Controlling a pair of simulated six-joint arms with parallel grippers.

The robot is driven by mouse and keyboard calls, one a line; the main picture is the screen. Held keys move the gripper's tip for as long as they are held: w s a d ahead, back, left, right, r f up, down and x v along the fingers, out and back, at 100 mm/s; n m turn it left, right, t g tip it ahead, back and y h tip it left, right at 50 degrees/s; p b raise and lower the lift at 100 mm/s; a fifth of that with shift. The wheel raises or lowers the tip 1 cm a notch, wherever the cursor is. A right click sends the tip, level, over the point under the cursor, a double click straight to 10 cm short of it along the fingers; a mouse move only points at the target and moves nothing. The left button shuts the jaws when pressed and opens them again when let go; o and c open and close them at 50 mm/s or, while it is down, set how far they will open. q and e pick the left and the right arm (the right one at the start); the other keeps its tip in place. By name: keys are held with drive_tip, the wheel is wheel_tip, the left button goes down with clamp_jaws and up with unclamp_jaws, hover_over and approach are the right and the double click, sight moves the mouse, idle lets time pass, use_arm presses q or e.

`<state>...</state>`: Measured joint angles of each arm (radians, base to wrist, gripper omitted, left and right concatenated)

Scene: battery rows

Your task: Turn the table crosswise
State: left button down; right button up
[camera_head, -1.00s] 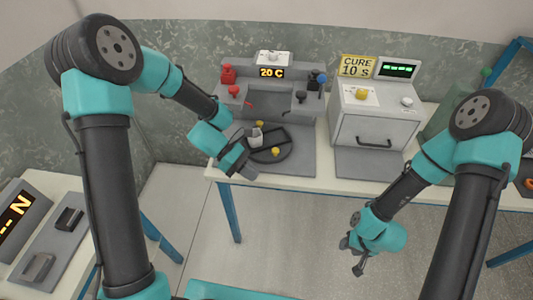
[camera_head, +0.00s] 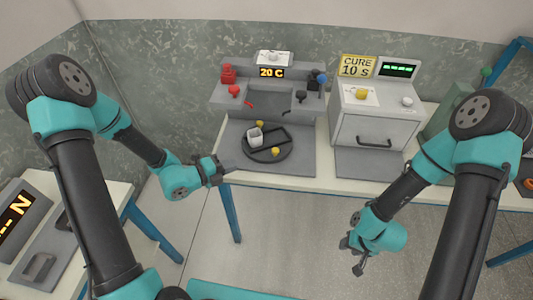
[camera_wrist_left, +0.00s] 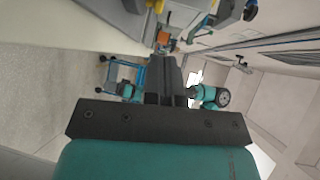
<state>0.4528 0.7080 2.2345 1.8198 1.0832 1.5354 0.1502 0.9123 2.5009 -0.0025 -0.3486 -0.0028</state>
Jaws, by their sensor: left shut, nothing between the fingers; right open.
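The round dark turntable (camera_head: 272,156) sits on the grey base in front of the 20 C station. My right gripper (camera_head: 354,256) is open and empty, low in front of the table.
The 20 C station (camera_head: 268,93) with red and dark taps stands behind the turntable. A curing box (camera_head: 375,115) with a handle and a CURE 10 s sign stands to the right. A side table (camera_head: 95,235) with a display is at lower left.

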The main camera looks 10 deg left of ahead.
sight(272, 152)
use_arm(q)
drive_tip(key=x, duration=1.4)
drive_tip(key=shift+d, duration=0.15)
